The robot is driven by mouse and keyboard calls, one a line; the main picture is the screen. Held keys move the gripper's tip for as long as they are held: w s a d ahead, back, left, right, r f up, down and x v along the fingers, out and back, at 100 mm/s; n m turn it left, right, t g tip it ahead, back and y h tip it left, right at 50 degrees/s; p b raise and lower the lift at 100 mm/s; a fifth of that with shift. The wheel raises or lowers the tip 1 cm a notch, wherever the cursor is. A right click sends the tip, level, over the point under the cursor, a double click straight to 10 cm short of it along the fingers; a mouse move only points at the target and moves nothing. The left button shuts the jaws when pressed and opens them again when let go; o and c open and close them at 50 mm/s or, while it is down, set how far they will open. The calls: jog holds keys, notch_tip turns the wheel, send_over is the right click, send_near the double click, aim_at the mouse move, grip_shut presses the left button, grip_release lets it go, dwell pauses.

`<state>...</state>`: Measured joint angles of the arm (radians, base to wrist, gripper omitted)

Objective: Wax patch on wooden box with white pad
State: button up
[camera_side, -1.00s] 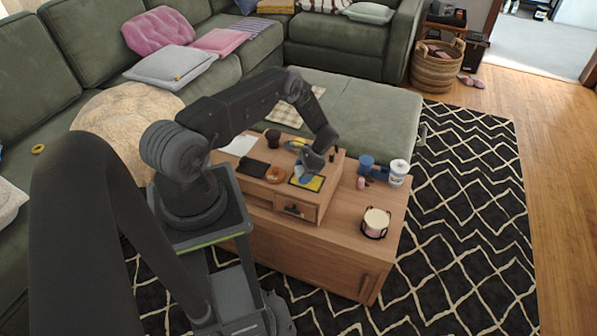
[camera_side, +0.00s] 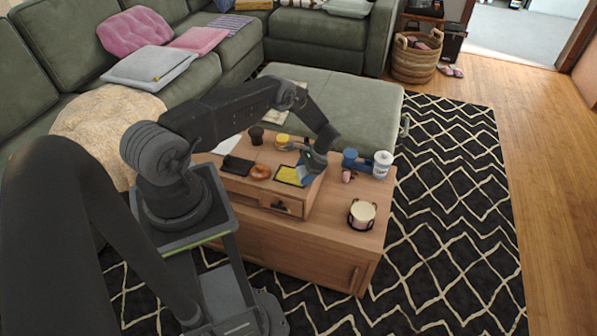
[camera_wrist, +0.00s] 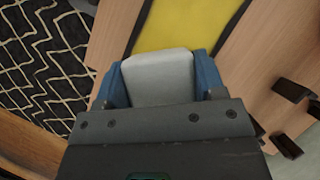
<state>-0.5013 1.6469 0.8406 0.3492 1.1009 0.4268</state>
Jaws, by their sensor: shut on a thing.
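The wooden box (camera_side: 240,186) has a small drawer front and stands on a larger wooden table. A yellow patch (camera_side: 289,176) with a dark border lies on its top; it also shows in the wrist view (camera_wrist: 185,25). My gripper (camera_side: 305,173) is at the patch's right end, low over the box top. In the wrist view, its blue fingers (camera_wrist: 160,80) are shut on the white pad (camera_wrist: 158,76), one finger on each side. The pad overlaps the near end of the patch. I cannot tell whether its underside touches the patch.
A yellow tin (camera_side: 282,141), a dark cup (camera_side: 256,135), an orange ring (camera_side: 260,172) and a black flat item (camera_side: 237,166) are on the box. A blue object (camera_side: 350,158), white tub (camera_side: 382,164) and cream candle (camera_side: 362,213) stand on the table (camera_side: 330,245) to the right.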

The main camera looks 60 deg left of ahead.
aim_at(273, 173)
jog(key=shift+w+d, duration=0.25)
jog(key=shift+d, duration=0.1)
jog(key=shift+s+a, duration=0.1)
jog(key=shift+s+a+r, duration=0.1)
jog(key=shift+s+a, duration=1)
jog(key=shift+a, duration=0.05)
jog(key=shift+s+a+f, duration=0.2)
jog(key=shift+s+a, duration=2.45)
jog(key=shift+s, duration=0.15)
jog(key=shift+w+r, duration=0.1)
jog(key=shift+r, duration=2.95)
